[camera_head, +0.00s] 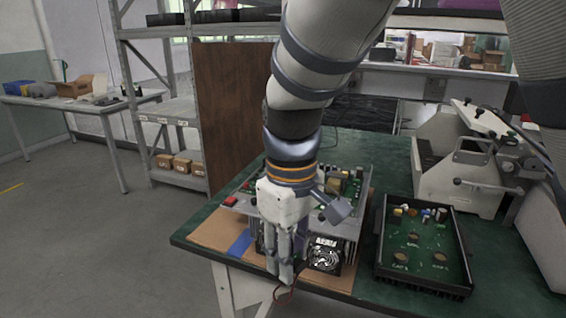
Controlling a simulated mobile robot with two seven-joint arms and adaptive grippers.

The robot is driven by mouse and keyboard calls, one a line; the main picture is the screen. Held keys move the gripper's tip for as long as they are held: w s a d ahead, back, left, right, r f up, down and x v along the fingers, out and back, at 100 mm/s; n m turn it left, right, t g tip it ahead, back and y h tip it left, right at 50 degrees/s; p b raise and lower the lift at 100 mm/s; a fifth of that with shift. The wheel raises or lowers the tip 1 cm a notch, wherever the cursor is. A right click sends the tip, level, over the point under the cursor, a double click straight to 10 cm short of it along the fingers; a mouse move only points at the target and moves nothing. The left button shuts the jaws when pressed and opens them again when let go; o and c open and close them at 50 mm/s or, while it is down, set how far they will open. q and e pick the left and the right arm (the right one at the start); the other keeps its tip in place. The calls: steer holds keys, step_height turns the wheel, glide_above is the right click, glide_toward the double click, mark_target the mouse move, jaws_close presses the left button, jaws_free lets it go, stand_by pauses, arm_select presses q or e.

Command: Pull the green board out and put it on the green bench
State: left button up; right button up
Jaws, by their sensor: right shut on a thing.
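A green circuit board (345,184) with several components sits on top of a metal unit (350,227) with a black fan in its front. My right gripper (286,279) hangs down at the front of this unit, near the front edge of the green bench (395,190). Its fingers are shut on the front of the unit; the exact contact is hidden. A second green board (410,262) lies in a black open tray (382,245) to the right. My left gripper is not in view.
Cardboard (212,232) with a blue strip lies under the unit. A grey-white machine (450,175) stands at the right of the bench. A shelf rack (165,115) and brown panel (228,125) stand behind.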

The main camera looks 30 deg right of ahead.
steer(key=shift+w+r, duration=0.1)
steer(key=shift+r, duration=1.8)
